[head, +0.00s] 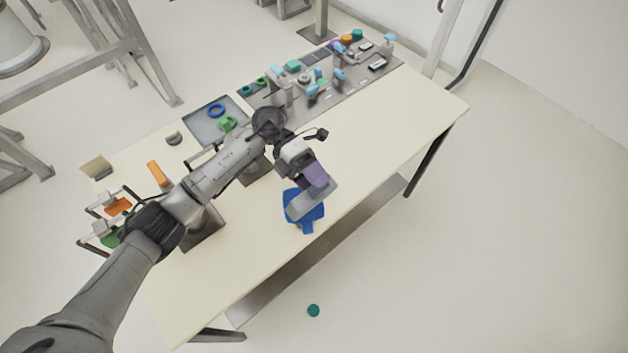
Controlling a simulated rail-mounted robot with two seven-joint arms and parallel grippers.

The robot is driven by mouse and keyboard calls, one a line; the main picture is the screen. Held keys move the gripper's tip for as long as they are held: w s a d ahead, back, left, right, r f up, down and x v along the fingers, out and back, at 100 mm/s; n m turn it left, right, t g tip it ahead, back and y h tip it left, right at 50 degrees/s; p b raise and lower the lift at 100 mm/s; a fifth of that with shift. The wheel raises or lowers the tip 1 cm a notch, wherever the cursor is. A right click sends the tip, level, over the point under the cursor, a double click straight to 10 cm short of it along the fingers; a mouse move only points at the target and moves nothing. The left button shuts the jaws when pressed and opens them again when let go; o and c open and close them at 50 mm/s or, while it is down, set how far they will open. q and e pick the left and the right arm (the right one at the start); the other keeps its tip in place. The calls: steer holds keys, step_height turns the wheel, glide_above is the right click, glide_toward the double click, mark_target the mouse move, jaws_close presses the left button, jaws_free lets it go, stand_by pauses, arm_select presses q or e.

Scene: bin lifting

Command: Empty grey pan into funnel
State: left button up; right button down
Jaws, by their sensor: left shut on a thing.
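My left gripper (314,178) reaches in over the table, with purple parts at its end. It is shut on the grey pan (317,202), which is small in the picture and appears tilted. The pan is in front of the blue funnel (303,222) and hides part of it. The funnel is near the table's front edge. I cannot tell whether pan and funnel touch, or what is in the pan. My right gripper is not in view.
The cream table (400,125) is clear on its right side. A grey tray (205,132) holds a blue ring (216,111) and a green item (228,124). Several small parts crowd a dark mat (338,95) at the back. A teal round thing (313,310) lies on the floor.

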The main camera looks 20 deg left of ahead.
mark_target(325, 195)
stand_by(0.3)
arm_select(q)
steer(key=shift+r+t+y+p, duration=0.4)
steer(key=shift+r+y+p, duration=0.2)
steer(key=shift+r+y, duration=0.1)
steer(key=shift+y, duration=0.2)
steer(key=shift+s+d+f, duration=0.1)
steer(key=shift+d+f, duration=0.05)
steer(key=shift+f, duration=0.05)
steer(key=shift+s+d+f+t+y, duration=0.25)
steer(key=shift+s+d+f, duration=0.2)
steer(key=shift+d, duration=0.3)
steer(key=shift+s+d+f+t+y, duration=0.15)
steer(key=shift+s+d+f+y, duration=0.2)
steer(key=shift+d, duration=0.35)
steer(key=shift+f, duration=0.1)
